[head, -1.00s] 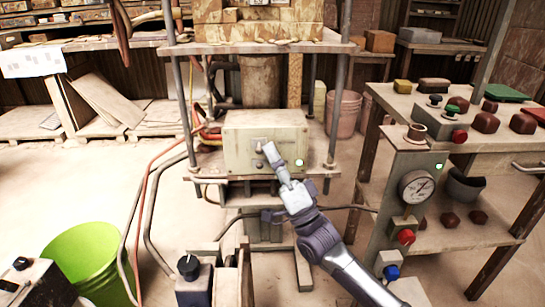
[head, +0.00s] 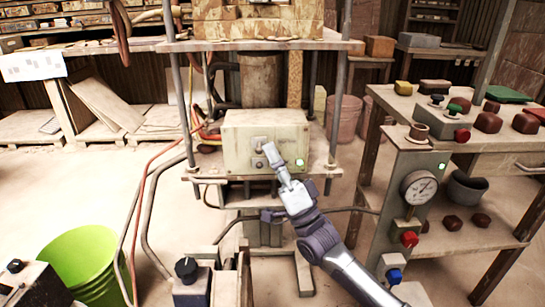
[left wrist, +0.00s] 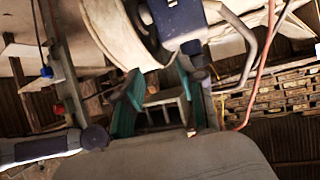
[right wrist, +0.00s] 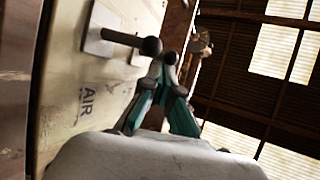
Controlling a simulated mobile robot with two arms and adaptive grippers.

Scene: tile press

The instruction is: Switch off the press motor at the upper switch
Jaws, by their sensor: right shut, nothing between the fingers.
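The beige press control box (head: 238,152) sits on the press shelf with a lit green lamp (head: 300,162) at its right. The upper switch (head: 258,141) shows on its face just above and left of my right gripper (head: 268,149), with another switch plate (head: 257,161) below. My right gripper is shut and empty, in front of the box. In the right wrist view, its fingertips (right wrist: 170,60) are close beside a black ball-ended lever (right wrist: 150,46); contact is unclear. An "AIR" label (right wrist: 90,100) is on that face. My left gripper (left wrist: 160,88) is open and empty, away from the box.
A post (head: 395,215) with a gauge and red and blue knobs stands right of my right arm. Press rods (head: 335,115) flank the box. A green bucket (head: 85,262) stands at lower left. Hoses (head: 140,215) run down left of the press.

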